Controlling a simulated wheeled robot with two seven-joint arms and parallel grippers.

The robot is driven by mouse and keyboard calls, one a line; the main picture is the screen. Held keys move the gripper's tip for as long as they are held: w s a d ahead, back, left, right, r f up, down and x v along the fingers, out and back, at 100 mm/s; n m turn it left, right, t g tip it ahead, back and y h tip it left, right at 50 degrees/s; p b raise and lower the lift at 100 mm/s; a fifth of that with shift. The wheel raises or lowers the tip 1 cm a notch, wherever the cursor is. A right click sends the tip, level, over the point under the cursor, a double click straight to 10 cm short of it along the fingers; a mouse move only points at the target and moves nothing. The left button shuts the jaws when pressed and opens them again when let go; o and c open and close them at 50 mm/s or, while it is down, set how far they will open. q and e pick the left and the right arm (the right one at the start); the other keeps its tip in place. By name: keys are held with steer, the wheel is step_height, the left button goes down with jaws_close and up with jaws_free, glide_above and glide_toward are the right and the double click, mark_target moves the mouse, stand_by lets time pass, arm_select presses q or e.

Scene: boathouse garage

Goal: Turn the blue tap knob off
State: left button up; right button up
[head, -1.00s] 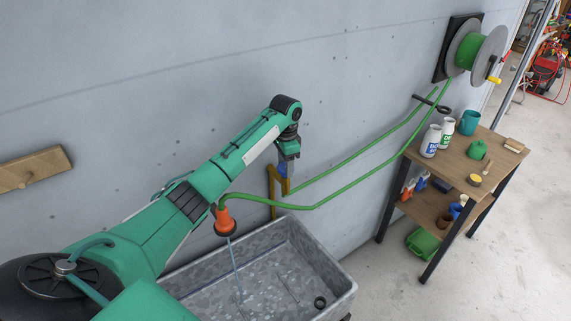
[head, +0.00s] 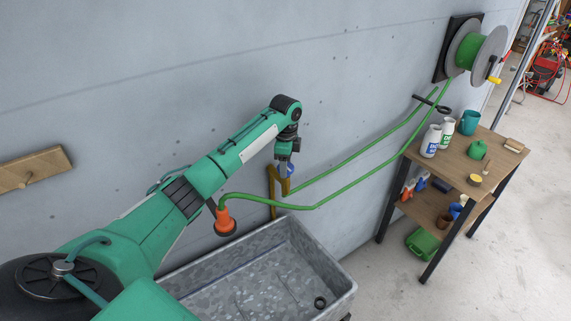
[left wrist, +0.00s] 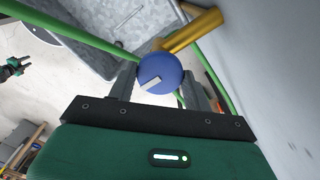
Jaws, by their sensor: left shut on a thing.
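The round blue tap knob (left wrist: 160,72) with a white mark is between my left gripper's fingers in the left wrist view. In the head view only a bit of blue (head: 290,169) shows beside the fingers. My left gripper (head: 285,172) is shut on the knob from above. The brass tap (head: 272,190) stands at the wall, and its pipe (left wrist: 193,33) runs behind the knob. No water shows below the orange hose nozzle (head: 226,216). A small dark green gripper-like shape (left wrist: 15,67), probably my right gripper, is at the left edge of the left wrist view.
A grey metal trough (head: 340,285) lies below the nozzle. A green hose (head: 350,190) runs to a wall reel (head: 468,50). A wooden shelf table (head: 455,157) with bottles and pots stands at right.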

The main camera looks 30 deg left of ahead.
arm_select(q)
steer(key=shift+w+r, duration=0.1)
steer(key=shift+r, duration=0.1)
steer(key=o, duration=1)
steer(key=shift+f, duration=0.1)
steer(key=shift+r+b, duration=0.3)
step_height(320, 180, up, 7)
steer(key=b, duration=0.3)
steer(key=shift+f, duration=0.1)
steer(key=shift+r, duration=3.2)
